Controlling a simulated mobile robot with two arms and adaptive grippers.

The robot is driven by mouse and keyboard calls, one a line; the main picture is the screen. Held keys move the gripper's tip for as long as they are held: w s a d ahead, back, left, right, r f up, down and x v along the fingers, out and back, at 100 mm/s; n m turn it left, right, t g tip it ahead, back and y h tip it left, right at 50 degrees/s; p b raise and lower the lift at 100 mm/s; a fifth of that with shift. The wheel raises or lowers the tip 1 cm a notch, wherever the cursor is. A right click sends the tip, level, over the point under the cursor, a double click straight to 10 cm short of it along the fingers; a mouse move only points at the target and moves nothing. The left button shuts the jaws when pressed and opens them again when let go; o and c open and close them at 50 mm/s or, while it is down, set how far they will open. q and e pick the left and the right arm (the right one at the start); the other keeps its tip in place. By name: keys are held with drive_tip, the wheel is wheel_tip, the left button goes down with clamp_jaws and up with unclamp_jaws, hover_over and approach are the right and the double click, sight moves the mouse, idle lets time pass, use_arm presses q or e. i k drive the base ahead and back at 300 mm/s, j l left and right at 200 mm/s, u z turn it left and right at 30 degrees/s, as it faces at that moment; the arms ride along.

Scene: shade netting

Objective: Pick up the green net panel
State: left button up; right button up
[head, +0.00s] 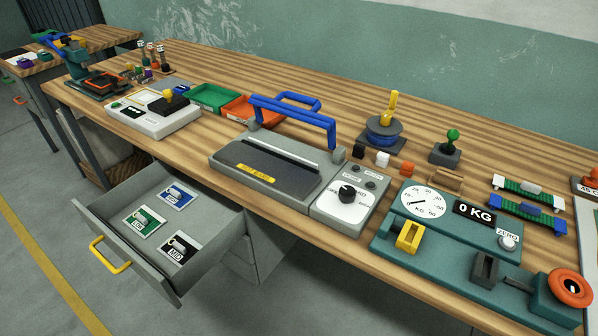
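A flat green panel (143,222) with a white border, a small label and a grey fitting lies in the open drawer (221,236) under the bench. A similar blue panel (177,195) lies behind it and a black one (181,248) lies to its front right. The three lie apart on the drawer floor. I cannot make out net mesh on either green thing. Neither of my grippers shows in the head view.
The drawer has a yellow handle (110,254). Above, the wooden bench (180,137) carries a grey sealer with a raised blue handle (292,118), a teal gauge fixture (450,262), a green tray (212,97) and an orange tray (240,107). Floor in front of the drawer is clear.

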sight(145, 222)
drive_tip(key=i+j+u, duration=0.35)
drive_tip(key=i+u, duration=0.25)
drive_tip(key=u, duration=0.15)
